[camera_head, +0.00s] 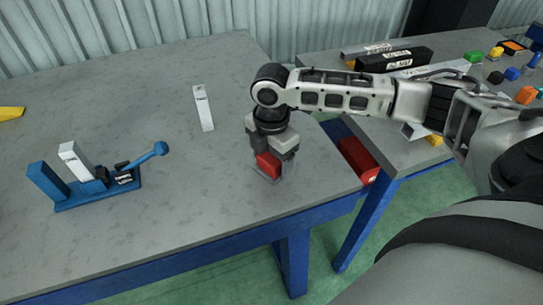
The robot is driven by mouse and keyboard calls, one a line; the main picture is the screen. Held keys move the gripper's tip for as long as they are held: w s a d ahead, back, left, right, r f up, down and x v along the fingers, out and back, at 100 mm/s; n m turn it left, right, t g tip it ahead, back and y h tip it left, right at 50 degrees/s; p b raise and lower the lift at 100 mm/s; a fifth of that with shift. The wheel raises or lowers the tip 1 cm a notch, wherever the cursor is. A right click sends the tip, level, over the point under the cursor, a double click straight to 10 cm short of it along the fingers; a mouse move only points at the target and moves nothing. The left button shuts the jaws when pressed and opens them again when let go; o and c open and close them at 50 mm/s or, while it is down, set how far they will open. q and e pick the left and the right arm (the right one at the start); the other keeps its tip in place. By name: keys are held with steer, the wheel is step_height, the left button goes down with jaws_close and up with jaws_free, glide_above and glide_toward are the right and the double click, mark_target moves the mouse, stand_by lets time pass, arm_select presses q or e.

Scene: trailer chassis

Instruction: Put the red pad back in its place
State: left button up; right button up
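The red pad (268,163) is a small red block near the front right part of the grey table (215,200). My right gripper (272,158) points down over it, with its fingertips right at the red block. The fingers partly hide the block, and I cannot tell whether they are closed on it or whether it is clear of the tabletop. A blue fixture (90,198) with a blue-handled lever and a white upright block (76,160) stands at the left of the table. My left gripper is not in view.
A white strip (203,107) lies behind the gripper. A yellow piece (11,113) is at the far left edge. A red object (357,158) sits in the gap between the tables. The right table holds dark boxes (396,59) and several coloured parts. The grey table's middle is clear.

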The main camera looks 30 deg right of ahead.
mark_target(272, 158)
steer(key=shift+r, duration=0.15)
step_height(272, 158, up, 12)
steer(key=shift+p, duration=0.3)
steer(key=shift+s, duration=0.1)
stand_by(0.7)
